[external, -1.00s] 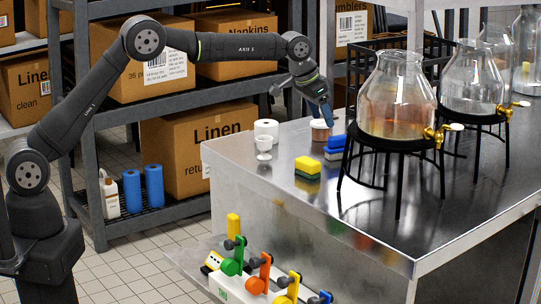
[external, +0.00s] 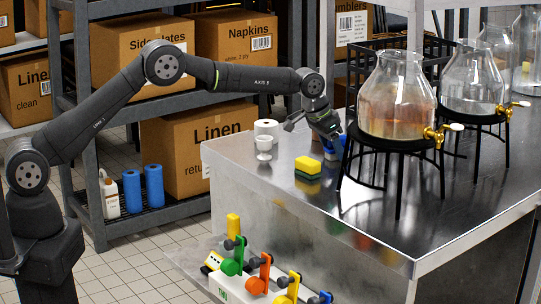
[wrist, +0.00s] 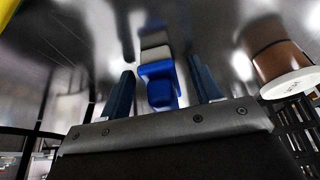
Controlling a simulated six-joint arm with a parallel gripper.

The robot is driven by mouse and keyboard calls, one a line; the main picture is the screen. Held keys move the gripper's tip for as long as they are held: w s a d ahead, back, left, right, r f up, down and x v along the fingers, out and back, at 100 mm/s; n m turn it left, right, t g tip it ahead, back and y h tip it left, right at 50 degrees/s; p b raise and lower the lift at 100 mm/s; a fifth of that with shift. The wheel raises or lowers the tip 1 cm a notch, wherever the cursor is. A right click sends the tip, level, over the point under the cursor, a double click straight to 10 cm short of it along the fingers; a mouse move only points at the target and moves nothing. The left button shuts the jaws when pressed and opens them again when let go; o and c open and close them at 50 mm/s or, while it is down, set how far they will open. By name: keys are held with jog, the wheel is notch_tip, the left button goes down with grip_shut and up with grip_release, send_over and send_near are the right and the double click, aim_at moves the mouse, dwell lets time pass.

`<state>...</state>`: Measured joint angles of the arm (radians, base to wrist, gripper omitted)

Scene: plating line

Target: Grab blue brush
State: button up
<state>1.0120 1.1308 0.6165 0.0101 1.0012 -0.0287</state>
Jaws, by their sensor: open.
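The blue brush (wrist: 160,88) shows in the wrist view as a blue body with a pale grey part, between my gripper's two fingers (wrist: 163,88). A gap shows on both sides of it, so the fingers are open and not closed on it. In the external view my gripper (external: 334,134) is low over the steel table. Only a bit of blue (external: 343,141) shows there, as my gripper and the black stand hide most of the brush.
A yellow and green sponge (external: 308,167) lies nearer the table's front. A brown cylinder with a white end (wrist: 288,72) stands right of my fingers in the wrist view. A glass dispenser (external: 397,98) on a black stand (external: 399,180) is close on the right.

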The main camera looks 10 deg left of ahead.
jog(key=c, duration=1)
jog(key=shift+c, duration=0.4)
jog(key=shift+r, duration=0.15)
